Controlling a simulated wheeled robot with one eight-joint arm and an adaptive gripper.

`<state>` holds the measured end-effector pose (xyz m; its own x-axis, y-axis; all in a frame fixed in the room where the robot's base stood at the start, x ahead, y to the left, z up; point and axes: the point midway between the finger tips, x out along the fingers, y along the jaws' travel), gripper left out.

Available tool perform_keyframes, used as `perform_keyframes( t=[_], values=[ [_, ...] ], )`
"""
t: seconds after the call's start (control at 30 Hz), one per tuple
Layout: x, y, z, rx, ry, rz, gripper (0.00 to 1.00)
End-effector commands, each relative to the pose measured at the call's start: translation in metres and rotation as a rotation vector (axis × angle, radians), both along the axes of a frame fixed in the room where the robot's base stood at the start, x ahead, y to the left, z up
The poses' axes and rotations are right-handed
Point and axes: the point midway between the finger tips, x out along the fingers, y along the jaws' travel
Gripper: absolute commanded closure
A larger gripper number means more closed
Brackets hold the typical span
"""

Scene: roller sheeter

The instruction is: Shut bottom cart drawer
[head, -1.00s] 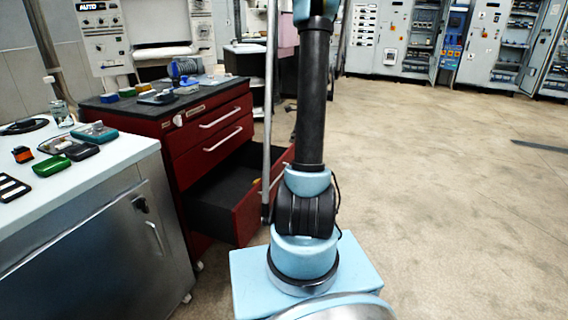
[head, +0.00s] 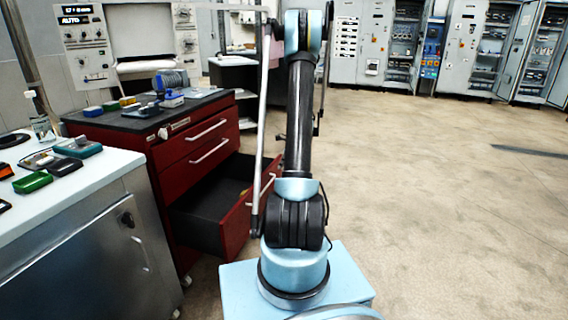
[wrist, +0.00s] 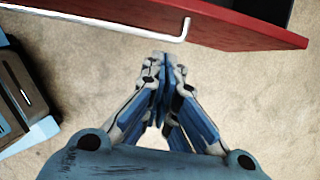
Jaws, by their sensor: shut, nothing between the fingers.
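The red cart (head: 165,150) stands left of my arm in the head view. Its bottom drawer (head: 237,222) is pulled well out, with a dark, mostly empty inside. The two drawers above it are closed. In the wrist view the red drawer front (wrist: 240,30) crosses the top, with its white bar handle (wrist: 120,17) on the outer face and a dark strip of the inside at top right. My gripper (wrist: 165,62) is shut and empty. It points toward the drawer front from outside, just short of the handle in the picture. Contact does not show.
A steel cabinet (head: 80,255) with a white top stands at front left. Small items lie on the cart's top. The floor (head: 430,210) to the right is clear; grey electrical cabinets (head: 385,45) line the back.

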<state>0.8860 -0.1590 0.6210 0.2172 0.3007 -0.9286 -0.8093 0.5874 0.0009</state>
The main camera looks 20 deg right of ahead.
Motion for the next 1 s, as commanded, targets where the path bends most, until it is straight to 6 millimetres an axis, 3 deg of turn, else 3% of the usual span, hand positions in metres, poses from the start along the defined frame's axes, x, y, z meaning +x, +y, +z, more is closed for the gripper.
perform_keyframes(
  t=[0.27,0.5,0.97,1.0],
  values=[
    [0.009,0.013,-0.038,0.000,0.000,0.003,1.00],
    [0.027,0.038,-0.036,0.000,0.000,0.002,1.00],
    [0.032,0.045,-0.036,0.000,0.000,0.001,1.00],
    [0.031,0.055,-0.036,0.000,0.000,0.001,1.00]
  ],
)
